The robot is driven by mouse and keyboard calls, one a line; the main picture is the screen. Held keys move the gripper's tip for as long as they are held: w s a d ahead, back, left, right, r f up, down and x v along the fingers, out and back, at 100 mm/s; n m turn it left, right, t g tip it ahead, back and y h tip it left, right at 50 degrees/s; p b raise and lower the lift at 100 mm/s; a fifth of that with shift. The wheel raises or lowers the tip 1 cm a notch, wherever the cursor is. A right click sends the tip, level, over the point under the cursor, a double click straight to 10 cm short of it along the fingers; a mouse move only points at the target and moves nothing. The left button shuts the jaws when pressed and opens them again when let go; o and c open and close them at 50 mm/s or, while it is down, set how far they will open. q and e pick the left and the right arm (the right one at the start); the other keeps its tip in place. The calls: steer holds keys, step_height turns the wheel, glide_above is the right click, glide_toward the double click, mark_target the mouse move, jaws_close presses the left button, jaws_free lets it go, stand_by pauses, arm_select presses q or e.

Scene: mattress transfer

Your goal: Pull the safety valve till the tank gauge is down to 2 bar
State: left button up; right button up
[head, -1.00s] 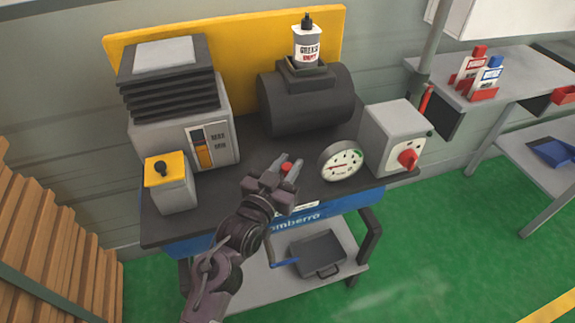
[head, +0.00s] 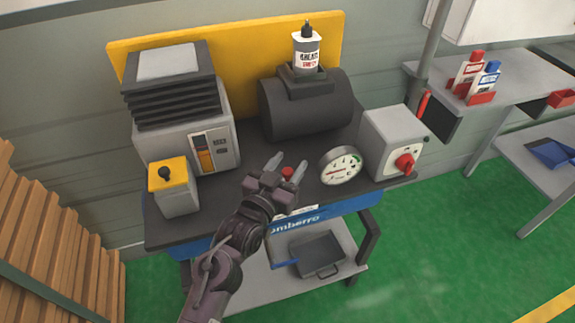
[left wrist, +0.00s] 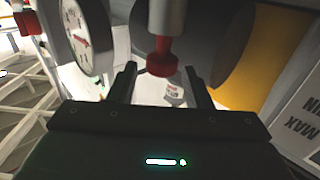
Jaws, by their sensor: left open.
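The safety valve's red knob (head: 287,172) sits at the bench's front, below the dark tank (head: 300,115). In the left wrist view the red knob (left wrist: 161,60) hangs from a pale stem. My left gripper (head: 288,166) is open, with one finger on each side of the knob and a gap to both in the wrist view (left wrist: 161,84). The round white gauge (head: 340,165) stands right of the knob. Its red needle shows in the left wrist view (left wrist: 86,38), but I cannot read the value. My right gripper is not in view.
A grey box with a red rotary switch (head: 404,164) stands right of the gauge. A yellow-topped box (head: 168,172) and a finned grey unit (head: 175,115) are on the left. Wooden slats (head: 45,240) stand at the far left. The green floor right of the cart is clear.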

arm_select(q)
steer(key=shift+s+a+f, duration=0.1)
steer(key=shift+s+a, duration=0.05)
steer(key=shift+s, duration=0.15)
steer(key=b+v, duration=0.1)
steer(key=v, duration=0.5)
steer(key=shift+s+a, duration=0.15)
steer(key=shift+s, duration=0.1)
steer(key=shift+s+a, duration=0.15)
steer(key=shift+s, duration=0.15)
